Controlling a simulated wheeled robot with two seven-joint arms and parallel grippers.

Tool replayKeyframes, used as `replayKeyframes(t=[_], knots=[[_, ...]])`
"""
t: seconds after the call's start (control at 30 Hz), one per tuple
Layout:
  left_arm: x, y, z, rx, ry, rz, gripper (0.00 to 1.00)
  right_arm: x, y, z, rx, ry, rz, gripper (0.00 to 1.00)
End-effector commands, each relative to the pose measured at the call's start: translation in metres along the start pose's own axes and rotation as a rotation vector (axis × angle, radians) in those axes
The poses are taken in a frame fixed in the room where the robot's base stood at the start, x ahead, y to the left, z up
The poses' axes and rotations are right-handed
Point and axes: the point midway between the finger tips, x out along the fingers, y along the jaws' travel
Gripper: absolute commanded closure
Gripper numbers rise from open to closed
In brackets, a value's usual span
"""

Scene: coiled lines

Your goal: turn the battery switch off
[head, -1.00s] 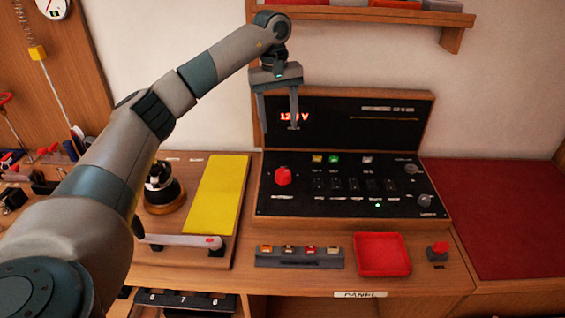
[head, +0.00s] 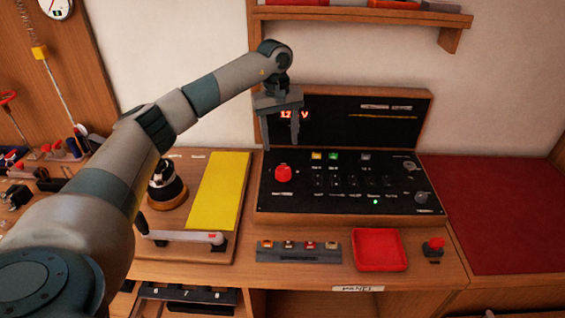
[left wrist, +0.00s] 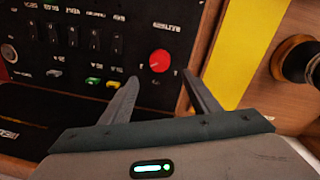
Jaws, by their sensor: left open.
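The battery switch appears to be the red round knob (head: 283,172) at the left of the black sloping control panel (head: 300,205). The knob also shows in the left wrist view (left wrist: 160,61), just beyond and between the fingertips. My left gripper (head: 280,147) hangs fingers down above the knob. Its two fingers are apart with nothing between them, as the left wrist view also shows (left wrist: 160,76). The fingers look clear of the knob. Which way the knob is turned is too small to tell. My right gripper is not in view.
Black rocker switches (head: 335,182) and grey knobs (head: 421,197) sit right of the red knob. A yellow strip (head: 218,192) and a dark round fitting (head: 168,188) lie left. A red tray (head: 380,250) and red button (head: 435,245) are in front.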

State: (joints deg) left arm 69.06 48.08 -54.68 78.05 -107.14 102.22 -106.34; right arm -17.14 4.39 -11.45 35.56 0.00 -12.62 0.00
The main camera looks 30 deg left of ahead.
Motion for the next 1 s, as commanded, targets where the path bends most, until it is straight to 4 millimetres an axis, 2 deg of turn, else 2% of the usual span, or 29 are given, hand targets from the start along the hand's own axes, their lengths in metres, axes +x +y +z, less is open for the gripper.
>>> replayKeyframes(t=[0.2, 0.5, 0.7, 1.0], knots=[[0.038, -0.001, 0.001, -0.001, -0.003, -0.004, 0.44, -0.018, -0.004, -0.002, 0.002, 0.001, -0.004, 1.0], [0.086, 0.0, 0.001, -0.002, -0.002, -0.002, 0.44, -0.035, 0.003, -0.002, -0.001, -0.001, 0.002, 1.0], [0.103, 0.0, 0.0, 0.0, -0.001, 0.0, 0.44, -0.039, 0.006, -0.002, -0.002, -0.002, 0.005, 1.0], [0.106, 0.0, 0.0, 0.0, 0.0, 0.0, 0.44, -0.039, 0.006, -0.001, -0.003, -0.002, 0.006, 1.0]])
